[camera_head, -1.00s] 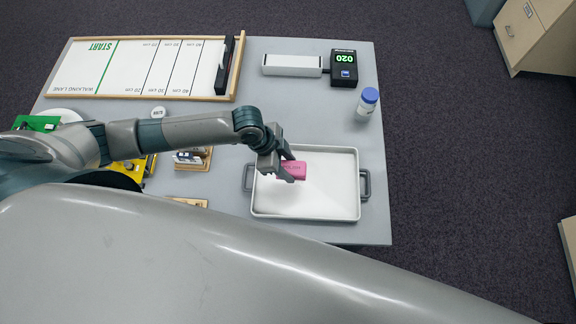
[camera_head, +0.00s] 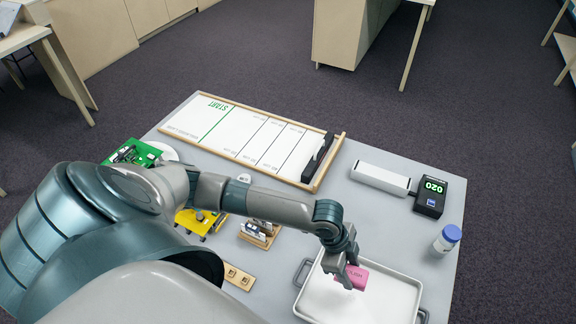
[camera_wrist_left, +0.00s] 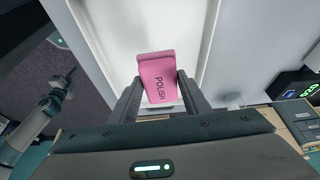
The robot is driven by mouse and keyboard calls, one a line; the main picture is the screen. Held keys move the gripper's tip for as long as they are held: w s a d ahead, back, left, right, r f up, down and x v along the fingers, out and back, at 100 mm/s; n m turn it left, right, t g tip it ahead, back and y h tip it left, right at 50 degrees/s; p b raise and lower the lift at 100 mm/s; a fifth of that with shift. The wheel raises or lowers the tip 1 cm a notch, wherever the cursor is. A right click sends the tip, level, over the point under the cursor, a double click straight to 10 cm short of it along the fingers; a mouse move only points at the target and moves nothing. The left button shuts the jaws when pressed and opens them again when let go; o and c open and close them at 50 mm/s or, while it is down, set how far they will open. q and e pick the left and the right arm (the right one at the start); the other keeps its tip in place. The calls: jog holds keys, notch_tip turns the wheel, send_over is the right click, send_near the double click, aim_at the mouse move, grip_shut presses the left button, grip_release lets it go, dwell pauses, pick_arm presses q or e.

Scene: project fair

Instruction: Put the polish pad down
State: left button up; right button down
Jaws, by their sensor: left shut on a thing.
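The pink polish pad (camera_head: 354,278), marked POLISH, is held between the fingers of my left gripper (camera_head: 348,279). In the left wrist view the pad (camera_wrist_left: 158,78) stands out beyond the two dark fingers (camera_wrist_left: 157,98). The pad is over the white tray (camera_head: 378,305) with grey handles at the table's front right. The tray's pale floor (camera_wrist_left: 130,27) shows behind the pad in the wrist view. I cannot tell whether the pad touches the tray.
The grey table (camera_head: 335,218) also holds a walking lane board (camera_head: 245,137), a white bar (camera_head: 381,178), a black display reading 020 (camera_head: 430,196) and a blue-capped bottle (camera_head: 446,239). Green (camera_head: 133,152) and yellow (camera_head: 200,221) boards and a wooden holder (camera_head: 258,233) lie left of the tray.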

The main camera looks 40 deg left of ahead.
pick_arm(q)
jog(key=w+a+r+n+t+y+b, duration=0.1)
jog(key=w+a+r+n+y+b, duration=0.1)
jog(key=w+r+n+b, duration=0.3)
jog(key=w+a+r+n+t+y+b, duration=0.2)
jog(key=w+a+r+n+b, duration=0.2)
jog(key=r+n+b, duration=0.5)
notch_tip(320, 180, up, 4)
jog(key=shift+w+a+f, duration=0.2)
jog(key=shift+w+a, duration=0.2)
jog(key=shift+w, duration=0.65)
